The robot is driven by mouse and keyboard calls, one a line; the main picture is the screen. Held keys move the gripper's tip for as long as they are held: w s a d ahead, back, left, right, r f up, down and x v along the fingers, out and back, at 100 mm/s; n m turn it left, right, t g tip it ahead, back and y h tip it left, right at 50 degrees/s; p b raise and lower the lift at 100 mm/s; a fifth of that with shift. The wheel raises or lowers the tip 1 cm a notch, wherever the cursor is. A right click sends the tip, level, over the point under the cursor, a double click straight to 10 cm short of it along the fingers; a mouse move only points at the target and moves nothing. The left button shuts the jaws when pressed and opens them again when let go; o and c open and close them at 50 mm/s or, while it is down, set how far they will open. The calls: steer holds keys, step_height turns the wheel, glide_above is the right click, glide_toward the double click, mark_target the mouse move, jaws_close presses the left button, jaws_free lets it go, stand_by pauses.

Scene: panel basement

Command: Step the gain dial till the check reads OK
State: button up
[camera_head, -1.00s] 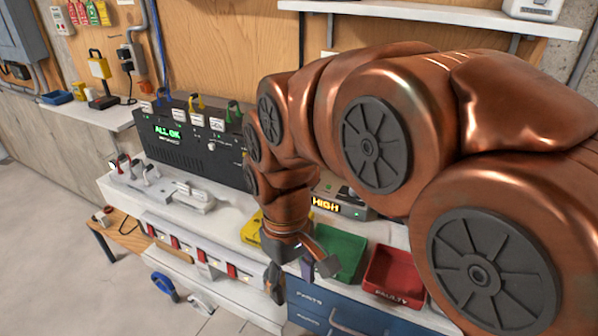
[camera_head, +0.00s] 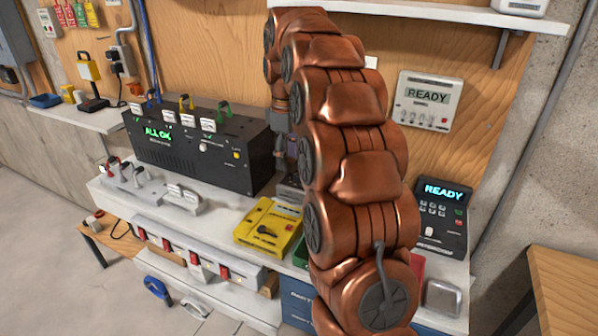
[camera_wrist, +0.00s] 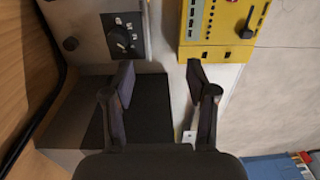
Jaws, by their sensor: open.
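A dark dial with a white pointer (camera_wrist: 122,40) sits on a grey box (camera_wrist: 88,22) at the top left of the wrist view, with small numbers or marks beside it. I cannot read its label or setting. My gripper (camera_wrist: 160,82) is open and empty. Its left fingertip appears just below the dial, and I cannot tell whether they touch. In the head view my gripper (camera_head: 281,152) hangs by the right end of the black unit, partly hidden by my arm. The display that read HIGH earlier is hidden behind my arm.
The black unit (camera_head: 190,155) shows ALL OK. A yellow box (camera_head: 268,226) with a black knob stands on the white bench (camera_head: 215,232). A wall panel (camera_head: 428,100) and a keypad unit (camera_head: 440,215) both read READY. A shelf (camera_head: 430,12) overhangs the arm.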

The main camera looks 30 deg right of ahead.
glide_above(299, 173)
steer(key=shift+f+n, duration=0.4)
steer(key=shift+f, duration=0.15)
steer(key=shift+f+p, duration=1)
steer(key=shift+f, duration=2.8)
jaws_close()
